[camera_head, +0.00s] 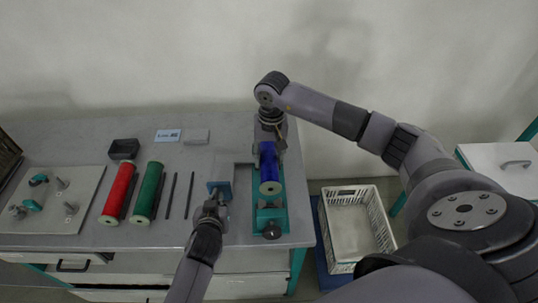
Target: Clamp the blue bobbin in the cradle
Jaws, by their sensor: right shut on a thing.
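The blue bobbin (268,165) lies lengthwise over the far part of the teal cradle (272,214), its pale flanged end facing the near side. My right gripper (269,141) is shut on the bobbin near its far end, coming from above. I cannot tell whether the bobbin rests fully in the cradle. A dark round knob (271,231) sits at the cradle's near end. My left gripper (213,203) is left of the cradle, beside a small blue block (220,188); its fingers are too small and dark to tell if they are open.
A red bobbin (118,192) and a green bobbin (148,192) lie to the left, with two dark rods (181,195) beside them. A board with pegs (72,217) is further left. A black box (123,149) stands behind. A white crate (335,268) is right of the table.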

